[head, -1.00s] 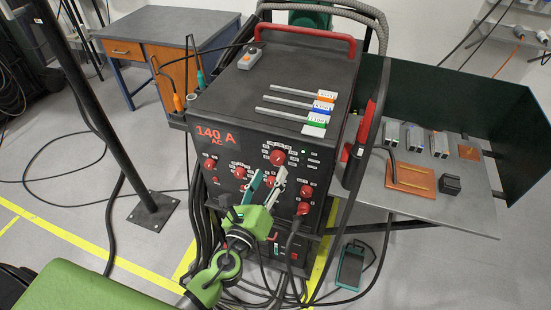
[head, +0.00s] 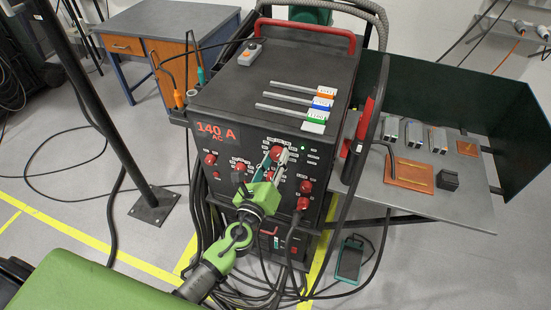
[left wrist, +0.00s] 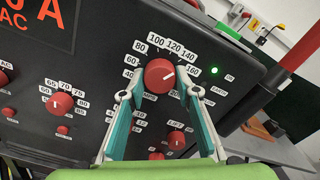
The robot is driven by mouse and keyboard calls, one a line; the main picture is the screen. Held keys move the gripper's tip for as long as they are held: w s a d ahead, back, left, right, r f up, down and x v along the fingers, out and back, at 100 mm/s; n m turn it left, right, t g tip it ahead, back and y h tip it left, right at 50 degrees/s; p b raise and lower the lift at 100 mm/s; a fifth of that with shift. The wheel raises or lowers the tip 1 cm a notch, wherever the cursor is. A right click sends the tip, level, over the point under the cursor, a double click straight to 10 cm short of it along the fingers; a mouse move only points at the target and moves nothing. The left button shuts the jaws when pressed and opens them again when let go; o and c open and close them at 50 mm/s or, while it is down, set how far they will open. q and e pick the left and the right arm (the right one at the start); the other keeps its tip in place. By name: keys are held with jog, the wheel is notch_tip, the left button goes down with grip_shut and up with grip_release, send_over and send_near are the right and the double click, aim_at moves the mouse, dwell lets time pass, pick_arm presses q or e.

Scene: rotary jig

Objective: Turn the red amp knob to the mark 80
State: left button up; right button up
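The red amp knob (left wrist: 158,78) is on the black welder's front panel, ringed by marks from 40 to 160. It also shows in the head view (head: 276,153). Its white pointer line points right and slightly up, toward the 140 to 160 side. The panel display (head: 217,134) reads 140 A AC. My left gripper (left wrist: 161,84) is open, with one teal-padded finger on each side of the knob. I cannot tell whether the fingers touch it. It shows in front of the panel in the head view (head: 273,162). My right gripper is not in view.
Other red knobs sit close by, one at left (left wrist: 60,104) and one below right (left wrist: 176,140). A green lamp (left wrist: 229,77) glows to the right. A cable hose (head: 366,110) runs down the welder's right side, beside a metal table (head: 450,205).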

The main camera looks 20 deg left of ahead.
pick_arm(q)
jog(key=shift+n+b, duration=0.8)
jog(key=shift+n, duration=0.5)
jog(key=n+b, duration=0.2)
jog(key=n, duration=0.8)
jog(key=shift+r+b, duration=0.1)
jog(key=shift+b, duration=0.3)
jog(key=n, duration=0.5)
jog(key=o, duration=1.1)
